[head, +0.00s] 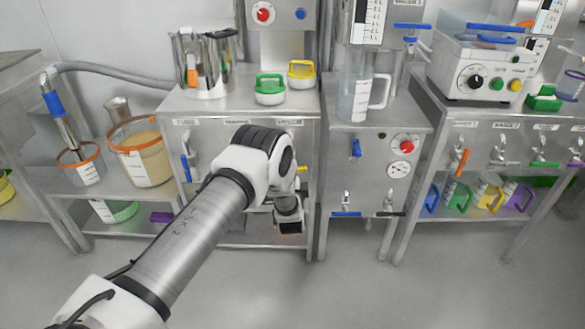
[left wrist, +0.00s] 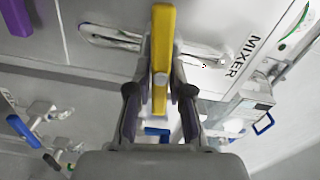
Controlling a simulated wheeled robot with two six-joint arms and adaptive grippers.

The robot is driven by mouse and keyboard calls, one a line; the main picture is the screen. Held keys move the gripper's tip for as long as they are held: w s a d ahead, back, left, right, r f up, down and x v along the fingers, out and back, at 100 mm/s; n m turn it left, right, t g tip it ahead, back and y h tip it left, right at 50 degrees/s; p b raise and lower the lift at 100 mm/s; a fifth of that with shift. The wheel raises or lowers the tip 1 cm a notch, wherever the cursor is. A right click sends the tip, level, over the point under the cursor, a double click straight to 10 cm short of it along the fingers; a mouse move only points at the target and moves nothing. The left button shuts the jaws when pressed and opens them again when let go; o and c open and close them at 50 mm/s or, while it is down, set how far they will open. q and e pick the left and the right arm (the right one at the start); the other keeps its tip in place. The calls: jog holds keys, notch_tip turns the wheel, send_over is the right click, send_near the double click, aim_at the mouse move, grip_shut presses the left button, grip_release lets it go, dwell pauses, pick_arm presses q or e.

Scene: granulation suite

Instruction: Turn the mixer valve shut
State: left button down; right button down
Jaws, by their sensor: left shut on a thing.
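The yellow valve handle (left wrist: 162,45) stands upright in the left wrist view, between the two fingers of my left gripper (left wrist: 160,92). The fingers are closed on its lower part. The MIXER label (left wrist: 241,56) is on the panel to its right. In the head view, my left gripper (head: 288,215) is low in front of the middle steel cabinet, and my own arm hides most of the valve. A small yellow piece (head: 302,170) shows just above it. My right gripper is in neither view.
A steel cabinet (head: 375,205) with a gauge (head: 399,170) and blue valve handles stands just right of my arm. Green (head: 270,88) and yellow (head: 302,73) lidded items sit on the counter above. A shelf with tubs is at left. The floor in front is clear.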

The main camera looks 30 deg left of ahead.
pick_arm(q)
jog(key=shift+f+m, duration=0.1)
jog(key=shift+m, duration=1)
jog(key=c, duration=1)
grip_release()
jog(key=shift+c, duration=0.2)
jog(key=v, duration=1.2)
jog(key=shift+s, duration=0.15)
